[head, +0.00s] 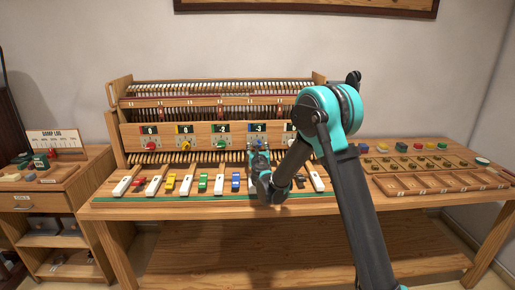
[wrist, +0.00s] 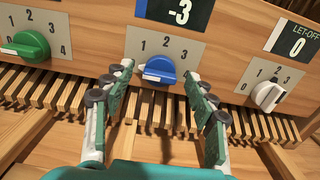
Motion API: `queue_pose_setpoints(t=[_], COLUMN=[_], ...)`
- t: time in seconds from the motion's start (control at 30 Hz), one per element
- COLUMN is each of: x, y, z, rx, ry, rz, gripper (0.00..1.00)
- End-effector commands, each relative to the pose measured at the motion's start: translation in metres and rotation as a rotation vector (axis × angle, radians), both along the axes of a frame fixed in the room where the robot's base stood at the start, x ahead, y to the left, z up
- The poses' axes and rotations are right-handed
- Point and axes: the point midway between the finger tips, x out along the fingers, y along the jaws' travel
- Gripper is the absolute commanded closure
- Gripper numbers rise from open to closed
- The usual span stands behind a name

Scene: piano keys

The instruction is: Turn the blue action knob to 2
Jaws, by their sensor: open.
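The blue knob (wrist: 163,69) is on a grey plate below a display reading -3, on the upright wooden panel in the wrist view. The plate's scale shows 1, 2 and 3 above the knob. The knob's white end points left and slightly down, away from the 2; any mark there is hidden by my left finger. My gripper (wrist: 158,88) is open, one finger on each side of the knob, with a visible gap at each side. Contact cannot be told. In the head view my gripper (head: 259,162) is in front of the panel and mostly covers the blue knob.
A green knob (wrist: 27,46) is to the left and a white knob (wrist: 267,95) to the right on the same panel. Wooden slats (wrist: 150,108) lie below the knobs. Piano keys (head: 203,183) line the bench front. A compartment tray (head: 437,184) lies to the right.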

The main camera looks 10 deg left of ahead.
Motion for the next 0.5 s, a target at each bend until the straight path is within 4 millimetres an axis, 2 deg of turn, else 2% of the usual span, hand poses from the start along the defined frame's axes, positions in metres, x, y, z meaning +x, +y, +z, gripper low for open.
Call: queue_pose_setpoints(t=[0.33,0.5], x=[0.0031,0.0030], y=[0.0004,0.0004], z=[0.0000,0.0001], rx=[0.000,0.000], ry=[0.000,0.000], rz=[0.000,0.000], gripper=[0.44,0.65])
